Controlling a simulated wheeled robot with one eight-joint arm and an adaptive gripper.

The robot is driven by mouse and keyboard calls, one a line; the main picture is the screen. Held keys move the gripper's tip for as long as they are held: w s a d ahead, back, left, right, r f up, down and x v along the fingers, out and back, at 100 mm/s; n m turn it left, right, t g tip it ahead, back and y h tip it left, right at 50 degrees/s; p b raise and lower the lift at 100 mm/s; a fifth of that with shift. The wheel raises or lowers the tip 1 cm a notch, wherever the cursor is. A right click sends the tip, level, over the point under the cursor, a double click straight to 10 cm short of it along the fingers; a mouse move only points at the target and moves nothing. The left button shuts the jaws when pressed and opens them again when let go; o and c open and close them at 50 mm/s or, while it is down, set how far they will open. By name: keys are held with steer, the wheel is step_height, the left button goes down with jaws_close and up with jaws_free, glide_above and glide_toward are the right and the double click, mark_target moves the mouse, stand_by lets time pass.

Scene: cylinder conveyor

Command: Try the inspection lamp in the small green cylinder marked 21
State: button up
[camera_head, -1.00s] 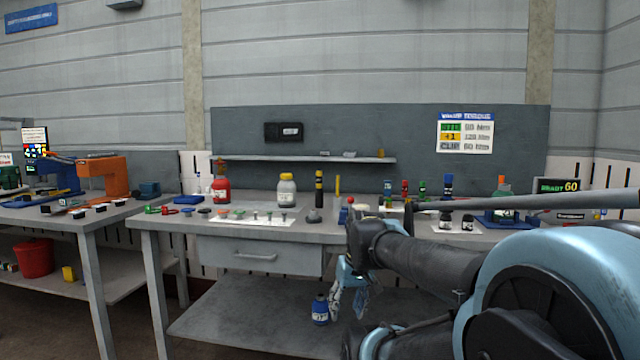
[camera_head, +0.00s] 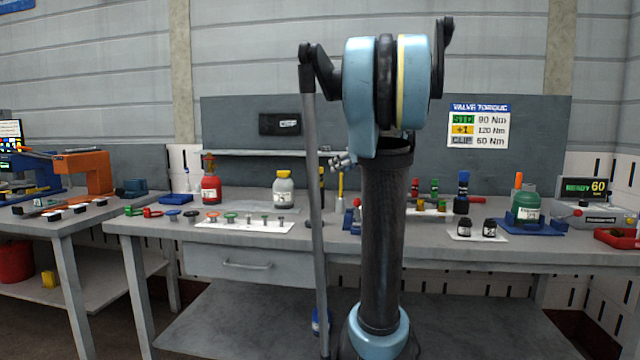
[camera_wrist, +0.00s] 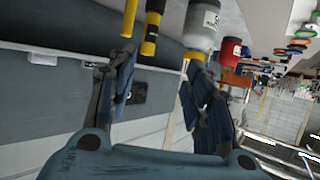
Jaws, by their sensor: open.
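A green cylinder (camera_head: 526,208) with a white label stands in a blue cradle at the right of the bench. Its number is too small to read, and an orange piece shows at its top. A thin yellow stick (camera_head: 340,186) and a black stick with yellow bands (camera_head: 321,178) stand upright at mid-bench; I cannot tell which is the inspection lamp. In the wrist view the yellow stick (camera_wrist: 129,18) and the banded stick (camera_wrist: 152,27) are beyond my fingertips. My gripper (camera_wrist: 158,62) is open and empty; in the head view it (camera_head: 341,160) is just above the sticks.
A grey cylinder with yellow cap (camera_head: 284,190) and a red cylinder (camera_head: 210,188) stand left of the sticks. Flat caps lie in front of them. Right are small valves (camera_head: 435,188), two black pieces (camera_head: 463,229), a display (camera_head: 582,188) and a red tray (camera_head: 615,238). My arm hides mid-bench.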

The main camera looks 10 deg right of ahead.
steer(key=w, duration=0.2)
glide_toward(322, 172)
steer(key=x, duration=0.5)
steer(key=shift+x, duration=3.3)
steer(key=shift+r, duration=0.15)
jaws_close()
